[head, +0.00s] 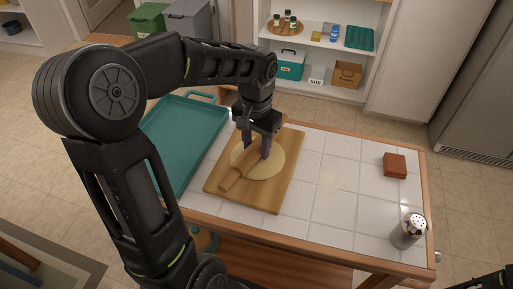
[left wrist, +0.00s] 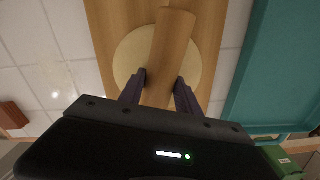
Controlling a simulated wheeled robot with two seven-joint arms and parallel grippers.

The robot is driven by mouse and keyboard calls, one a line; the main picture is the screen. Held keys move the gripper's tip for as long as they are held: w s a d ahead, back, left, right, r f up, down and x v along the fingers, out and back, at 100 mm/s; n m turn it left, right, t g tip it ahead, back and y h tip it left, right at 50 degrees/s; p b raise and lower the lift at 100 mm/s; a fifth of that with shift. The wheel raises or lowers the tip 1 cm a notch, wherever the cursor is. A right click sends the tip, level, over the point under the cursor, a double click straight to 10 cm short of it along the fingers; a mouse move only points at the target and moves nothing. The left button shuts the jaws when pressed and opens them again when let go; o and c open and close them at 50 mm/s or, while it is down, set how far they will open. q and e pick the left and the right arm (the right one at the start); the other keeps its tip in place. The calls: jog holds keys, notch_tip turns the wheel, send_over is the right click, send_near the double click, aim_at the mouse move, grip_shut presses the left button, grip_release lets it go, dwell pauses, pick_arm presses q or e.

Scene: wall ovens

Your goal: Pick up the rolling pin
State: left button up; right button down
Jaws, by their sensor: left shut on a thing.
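The wooden rolling pin (head: 238,171) lies over a round of pale dough (head: 266,170) on a wooden board (head: 254,201) on the tiled table. My left gripper (head: 257,152) points down at the far end of the pin, with a finger on each side of it, and is shut on it. In the left wrist view the pin (left wrist: 170,50) runs between the two fingers (left wrist: 160,93), with the dough (left wrist: 131,57) and board (left wrist: 103,15) beneath. I cannot tell whether the pin touches the dough. A small part of my right arm shows at the head view's lower right corner; its gripper is out of view.
A teal tray (head: 176,140) lies left of the board. A reddish-brown block (head: 395,165) and a metal shaker (head: 408,231) stand on the table's right side. The tiles between board and block are clear. Shelves with several items stand behind the table.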

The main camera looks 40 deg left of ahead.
aim_at(257, 143)
pick_arm(q)
grip_shut()
jog(key=shift+r, duration=0.1)
notch_tip(257, 143, up, 10)
jog(key=shift+f, duration=0.1)
dwell(0.6)
dwell(0.4)
